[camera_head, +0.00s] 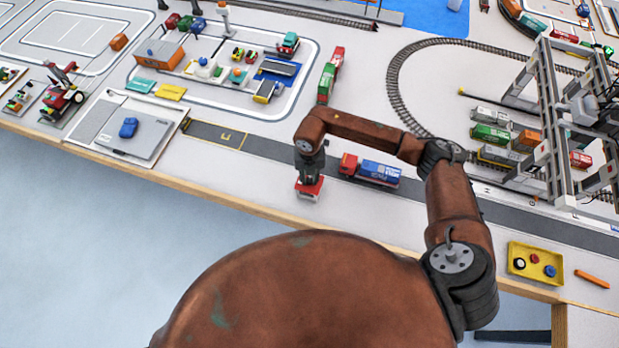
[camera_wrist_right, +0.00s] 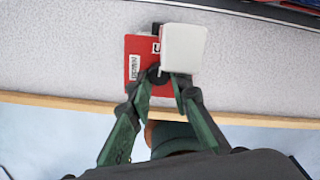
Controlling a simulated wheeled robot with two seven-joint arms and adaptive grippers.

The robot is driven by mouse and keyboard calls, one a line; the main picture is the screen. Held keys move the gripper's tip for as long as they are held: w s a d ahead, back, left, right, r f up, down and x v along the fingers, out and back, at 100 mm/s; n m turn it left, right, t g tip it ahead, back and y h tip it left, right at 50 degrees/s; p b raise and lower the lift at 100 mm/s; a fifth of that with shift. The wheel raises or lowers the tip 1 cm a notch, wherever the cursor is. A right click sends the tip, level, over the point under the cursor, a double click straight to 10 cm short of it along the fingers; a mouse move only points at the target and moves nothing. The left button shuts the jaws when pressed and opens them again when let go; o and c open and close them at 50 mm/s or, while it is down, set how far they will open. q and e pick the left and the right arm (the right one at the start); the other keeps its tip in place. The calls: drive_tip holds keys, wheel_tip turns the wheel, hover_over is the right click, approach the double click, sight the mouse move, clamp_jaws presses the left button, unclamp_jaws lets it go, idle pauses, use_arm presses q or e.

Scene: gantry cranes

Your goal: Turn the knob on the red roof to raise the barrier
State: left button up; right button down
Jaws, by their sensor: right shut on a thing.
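The red roof (camera_head: 308,188) tops a small hut near the table's front edge; it also shows in the right wrist view (camera_wrist_right: 132,48). A dark round knob (camera_wrist_right: 154,74) sits on the roof, partly hidden by the fingers. My right gripper (camera_head: 309,174) points down onto the roof. In the right wrist view its two green fingers (camera_wrist_right: 157,80) are closed around the knob, one on each side. A white block (camera_wrist_right: 184,47) stands beside the knob and covers part of the roof. I cannot make out the barrier. My left gripper is not in view.
A red and blue truck (camera_head: 370,170) stands on the grey road just right of my gripper. A grey gantry crane (camera_head: 550,120) rises at the right. A yellow tray (camera_head: 520,277) with knobs lies at the front right. The wooden table edge (camera_head: 250,208) runs close below the hut.

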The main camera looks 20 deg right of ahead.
sight(310, 180)
drive_tip(key=c, duration=1.8)
unclamp_jaws()
drive_tip(key=shift+o, duration=0.2)
drive_tip(key=shift+r, duration=0.1)
wheel_tip(310, 180, up, 12)
